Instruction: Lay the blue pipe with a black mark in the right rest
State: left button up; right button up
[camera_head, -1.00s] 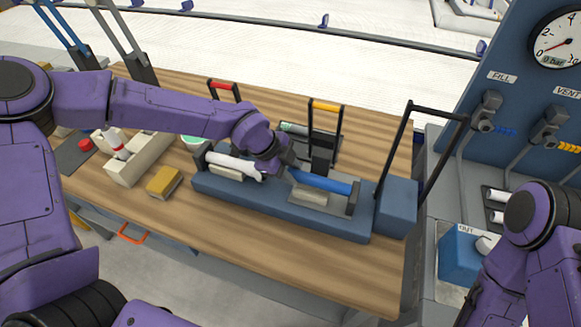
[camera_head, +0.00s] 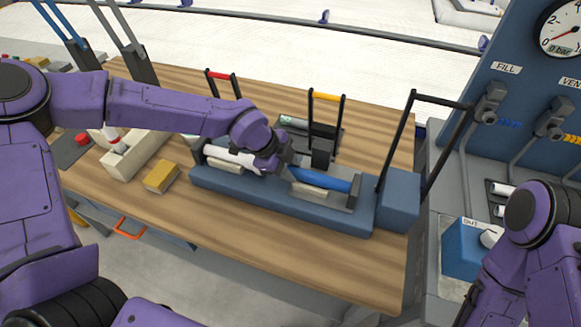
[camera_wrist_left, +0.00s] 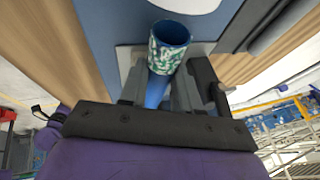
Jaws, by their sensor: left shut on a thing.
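The blue pipe (camera_head: 328,181) lies along the right half of the long blue holder, over the right rest (camera_head: 310,190). Its right end is close to the holder's end post. My left gripper (camera_head: 282,160) is shut on the pipe near its left end. In the left wrist view the pipe (camera_wrist_left: 155,92) is between my fingers (camera_wrist_left: 157,85), and its open end has a speckled green and white band (camera_wrist_left: 169,48). I see no black mark. Whether the pipe touches the rest is unclear. My right gripper is out of view.
A white pipe (camera_head: 226,158) lies in the left rest, just left of my gripper. Behind stand red-handled (camera_head: 220,76) and yellow-handled (camera_head: 327,97) frames. A blue block with a tall black handle (camera_head: 398,203) closes the right. A yellow block (camera_head: 162,177) is at left. The front wood is clear.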

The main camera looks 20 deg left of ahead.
pick_arm(q)
jog(key=shift+s+a+f, duration=0.1)
jog(key=shift+s+f, duration=0.1)
jog(key=shift+f, duration=0.15)
